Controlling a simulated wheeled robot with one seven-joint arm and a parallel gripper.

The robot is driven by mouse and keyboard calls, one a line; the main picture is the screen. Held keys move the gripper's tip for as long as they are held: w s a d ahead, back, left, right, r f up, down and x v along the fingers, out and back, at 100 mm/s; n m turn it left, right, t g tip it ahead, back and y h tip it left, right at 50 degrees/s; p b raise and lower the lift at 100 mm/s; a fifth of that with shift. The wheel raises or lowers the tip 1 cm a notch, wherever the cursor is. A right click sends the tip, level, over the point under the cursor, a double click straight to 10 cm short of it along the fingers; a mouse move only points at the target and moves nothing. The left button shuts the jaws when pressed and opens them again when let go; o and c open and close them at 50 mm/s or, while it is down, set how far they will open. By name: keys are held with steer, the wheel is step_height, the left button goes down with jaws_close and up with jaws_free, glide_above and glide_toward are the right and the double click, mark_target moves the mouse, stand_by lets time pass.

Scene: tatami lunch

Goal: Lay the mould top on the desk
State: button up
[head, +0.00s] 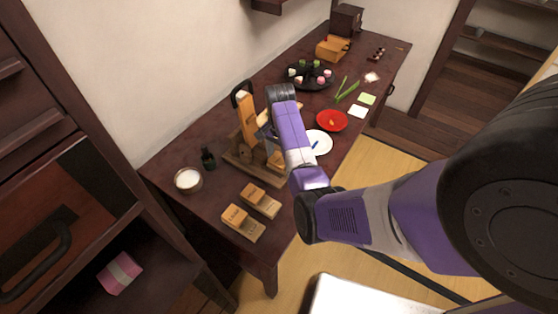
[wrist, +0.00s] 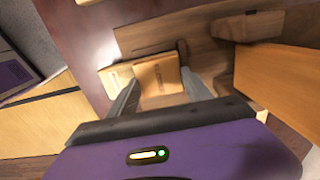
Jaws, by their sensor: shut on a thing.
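My gripper (wrist: 156,82) has its two fingers on either side of a small pale wooden block, which looks like the mould top (wrist: 159,75), and is shut on it. In the head view my forearm reaches over the middle of the desk (head: 215,175) and hides most of the gripper and the block. The gripper is close to a wooden press (head: 244,112) with an upright lever on a dark wooden base. Whether the held block touches anything below it, I cannot tell.
Two wooden mould pieces (head: 242,223) (head: 260,200) lie at the desk's near end. A bowl of white stuff (head: 188,180) and a dark bottle (head: 208,158) stand left of the press. A white plate (head: 321,141) and red plate (head: 332,121) lie right of it.

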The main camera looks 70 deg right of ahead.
steer(key=shift+c, duration=1.2)
steer(key=shift+r, duration=0.1)
steer(key=shift+r, duration=0.55)
step_height(320, 180, up, 9)
step_height(320, 180, up, 10)
steer(key=f+p, duration=0.1)
steer(key=p, duration=0.7)
glide_above(279, 158)
steer(key=shift+r, duration=0.25)
